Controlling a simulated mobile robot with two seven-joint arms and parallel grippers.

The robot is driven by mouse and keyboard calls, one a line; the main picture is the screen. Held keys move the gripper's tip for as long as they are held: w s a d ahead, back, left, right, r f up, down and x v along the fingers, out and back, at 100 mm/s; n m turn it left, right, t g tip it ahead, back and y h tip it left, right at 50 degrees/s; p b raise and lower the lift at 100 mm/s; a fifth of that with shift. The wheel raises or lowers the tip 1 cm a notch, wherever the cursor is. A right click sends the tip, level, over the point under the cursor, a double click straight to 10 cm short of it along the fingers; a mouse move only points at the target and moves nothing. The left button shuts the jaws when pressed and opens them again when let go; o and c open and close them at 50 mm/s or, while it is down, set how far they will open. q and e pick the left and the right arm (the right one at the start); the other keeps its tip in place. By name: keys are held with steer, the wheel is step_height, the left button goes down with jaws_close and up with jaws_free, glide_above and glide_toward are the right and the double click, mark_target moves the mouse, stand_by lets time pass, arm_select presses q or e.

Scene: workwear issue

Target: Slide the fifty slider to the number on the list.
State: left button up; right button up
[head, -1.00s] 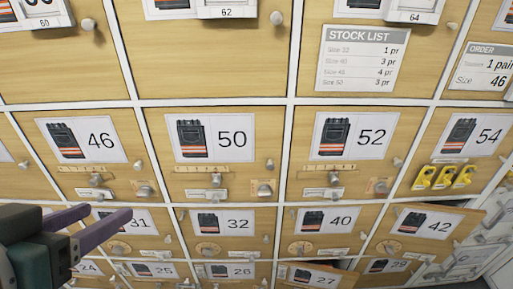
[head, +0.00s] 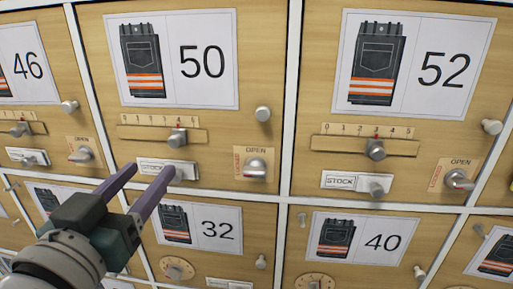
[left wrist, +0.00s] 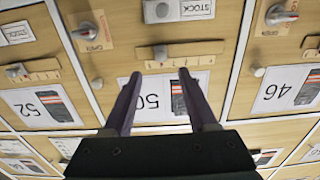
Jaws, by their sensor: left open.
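The fifty slider is a grey knob (head: 177,138) on a wooden scale strip (head: 140,133) below the 50 card (head: 180,60). The knob sits right of the strip's middle; its exact number is too small to read surely. In the left wrist view, upside down, the knob (left wrist: 160,53) shows just beyond and between the fingertips. My left gripper (head: 153,170) is open and empty, its purple fingers pointing at the drawer front, below the slider in the head view. I cannot tell whether they touch anything. The list is not in view now. My right gripper is not in view.
Below the slider are a STOCK plate (head: 150,166) with a grey knob, partly behind a fingertip, and an OPEN/LOCKED turn knob (head: 255,166). A small knob (head: 262,114) is at right. The 52 drawer (head: 400,60) has its own slider (head: 376,149).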

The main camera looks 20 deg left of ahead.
mark_target(173, 144)
arm_select(q)
steer(key=b+x, duration=0.2)
steer(key=x, duration=0.7)
steer(key=shift+r, duration=0.1)
steer(key=shift+c, duration=0.2)
jaws_close()
stand_by(0.9)
